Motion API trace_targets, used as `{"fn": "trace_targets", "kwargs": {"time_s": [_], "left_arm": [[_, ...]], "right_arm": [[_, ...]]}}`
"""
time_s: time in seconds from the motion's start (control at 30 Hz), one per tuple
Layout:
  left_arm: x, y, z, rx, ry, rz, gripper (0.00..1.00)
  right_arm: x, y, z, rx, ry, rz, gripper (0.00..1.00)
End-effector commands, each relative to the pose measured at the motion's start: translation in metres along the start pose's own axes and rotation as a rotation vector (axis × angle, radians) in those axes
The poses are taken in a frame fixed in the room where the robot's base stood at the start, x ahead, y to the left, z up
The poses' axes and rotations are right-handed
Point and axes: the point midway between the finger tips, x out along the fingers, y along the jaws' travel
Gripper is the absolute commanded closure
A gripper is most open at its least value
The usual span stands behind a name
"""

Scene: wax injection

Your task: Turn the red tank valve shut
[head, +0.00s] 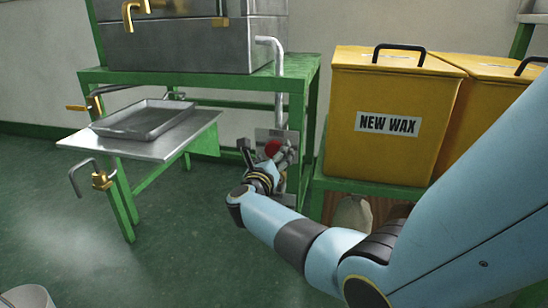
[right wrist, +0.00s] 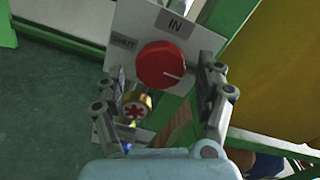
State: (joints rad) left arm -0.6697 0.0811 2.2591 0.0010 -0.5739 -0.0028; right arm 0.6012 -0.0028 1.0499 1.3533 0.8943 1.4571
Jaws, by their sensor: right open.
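The red tank valve (head: 272,148) is a round knob on a grey plate below the metal tank. In the right wrist view the red knob (right wrist: 163,62) sits under an "IN" label, with its pale mark pointing right. My right gripper (head: 266,157) reaches up to the plate. In the wrist view my right gripper (right wrist: 168,82) is open, one finger to the left of the knob and one to the right, with gaps visible. How close the fingertips are in depth I cannot tell. My left gripper is not in view.
A brass-rimmed knob with a red star (right wrist: 135,107) is just below the red one. Yellow "NEW WAX" bins (head: 390,105) stand close on the right. A metal tray (head: 143,119) lies on a side shelf at left. The green floor (head: 185,245) at front left is mostly clear.

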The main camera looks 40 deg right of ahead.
Motion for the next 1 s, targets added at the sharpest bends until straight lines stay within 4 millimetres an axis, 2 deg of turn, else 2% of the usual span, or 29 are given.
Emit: {"fn": "trace_targets", "kwargs": {"time_s": [0.2, 0.47, 0.9, 1.0], "left_arm": [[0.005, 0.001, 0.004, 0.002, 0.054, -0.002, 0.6], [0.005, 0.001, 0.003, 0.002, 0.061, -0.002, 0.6], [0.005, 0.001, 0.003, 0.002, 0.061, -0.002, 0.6], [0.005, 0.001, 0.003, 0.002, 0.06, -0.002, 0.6]], "right_arm": [[0.016, 0.0, -0.001, 0.0, 0.001, 0.001, 0.28], [0.017, 0.0, 0.0, 0.0, 0.0, 0.001, 0.28], [0.017, 0.0, 0.0, 0.0, 0.001, 0.001, 0.84], [0.017, 0.0, 0.0, -0.002, 0.001, 0.001, 0.85]]}}
